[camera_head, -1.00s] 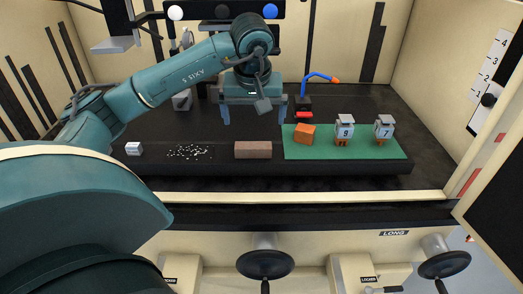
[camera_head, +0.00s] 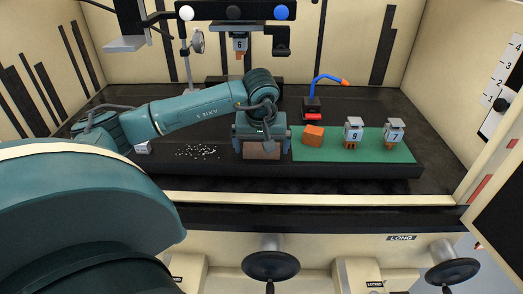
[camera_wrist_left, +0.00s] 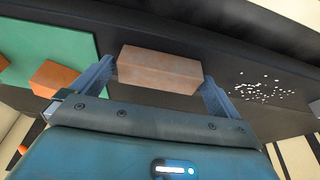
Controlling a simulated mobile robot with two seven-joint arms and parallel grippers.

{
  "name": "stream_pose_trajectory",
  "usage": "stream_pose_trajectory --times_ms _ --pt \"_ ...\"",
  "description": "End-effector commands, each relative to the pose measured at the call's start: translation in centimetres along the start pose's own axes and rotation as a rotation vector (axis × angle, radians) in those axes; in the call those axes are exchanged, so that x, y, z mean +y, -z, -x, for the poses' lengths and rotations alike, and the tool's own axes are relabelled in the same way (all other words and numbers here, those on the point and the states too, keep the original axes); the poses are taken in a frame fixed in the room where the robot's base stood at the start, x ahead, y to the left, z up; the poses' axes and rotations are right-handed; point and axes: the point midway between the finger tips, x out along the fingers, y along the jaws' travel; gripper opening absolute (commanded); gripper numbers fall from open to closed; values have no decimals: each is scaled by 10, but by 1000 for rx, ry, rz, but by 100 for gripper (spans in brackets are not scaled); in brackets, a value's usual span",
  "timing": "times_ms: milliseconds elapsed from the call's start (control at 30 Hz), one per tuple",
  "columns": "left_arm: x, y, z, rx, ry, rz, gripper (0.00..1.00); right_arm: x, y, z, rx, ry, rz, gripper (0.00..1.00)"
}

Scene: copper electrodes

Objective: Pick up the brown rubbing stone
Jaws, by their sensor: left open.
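The brown rubbing stone (camera_head: 262,151) is a rectangular block lying near the front edge of the black table, left of the green mat. In the left wrist view the stone (camera_wrist_left: 160,69) shows between the two fingers of my left gripper (camera_wrist_left: 156,82). In the head view my left gripper (camera_head: 262,147) is right at the stone, its body hiding the stone's upper part. The gripper is open, one finger at each end of the stone. I cannot tell whether either finger touches it. My right gripper is not in view.
On the green mat (camera_head: 385,155) are an orange block (camera_head: 313,136) and two numbered electrode holders, 9 (camera_head: 353,133) and 7 (camera_head: 393,133). White chips (camera_head: 197,151) lie left of the stone. A blue hose (camera_head: 328,78) stands behind the mat.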

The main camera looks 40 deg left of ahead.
Motion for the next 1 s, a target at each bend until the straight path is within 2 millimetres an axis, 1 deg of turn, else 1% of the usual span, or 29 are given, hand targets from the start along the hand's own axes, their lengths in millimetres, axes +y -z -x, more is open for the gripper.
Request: stream_pose_trajectory --times_ms 67,567,600,833,933,1000 --pt "0 0 0 0 0 0 99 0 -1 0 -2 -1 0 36" --pt "0 0 1 0 -1 0 58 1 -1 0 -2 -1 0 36" --pt "0 0 1 1 -1 1 57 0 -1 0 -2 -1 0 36" --pt "1 1 4 2 -2 1 57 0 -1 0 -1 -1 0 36" --pt "1 5 14 5 -3 2 57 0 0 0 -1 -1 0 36" --pt "1 9 26 6 -4 2 57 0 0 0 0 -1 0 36"
